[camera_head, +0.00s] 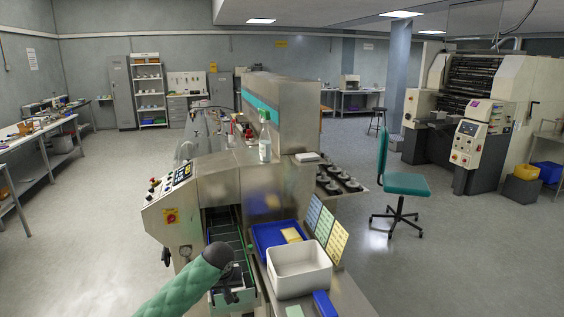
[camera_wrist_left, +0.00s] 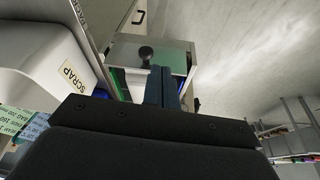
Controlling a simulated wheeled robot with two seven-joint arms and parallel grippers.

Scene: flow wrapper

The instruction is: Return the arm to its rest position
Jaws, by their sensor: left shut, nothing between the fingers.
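My left arm, in a green quilted sleeve, comes in from the bottom left in the head view. Its dark left gripper (camera_head: 231,293) points down over the infeed channel (camera_head: 222,222) of the flow wrapper (camera_head: 215,185), left of the white bin. In the left wrist view, the two blue-grey fingers (camera_wrist_left: 161,74) are shut together with nothing between them. I cannot tell whether the fingertips touch anything. My right gripper is in neither view.
A white bin (camera_head: 299,284) stands close right of my arm; its SCRAP label (camera_wrist_left: 77,77) shows in the wrist view. A blue tray (camera_head: 262,235) with a yellow block (camera_head: 291,235) lies behind it. Coloured cards (camera_head: 325,226) stand at right. Open floor lies left.

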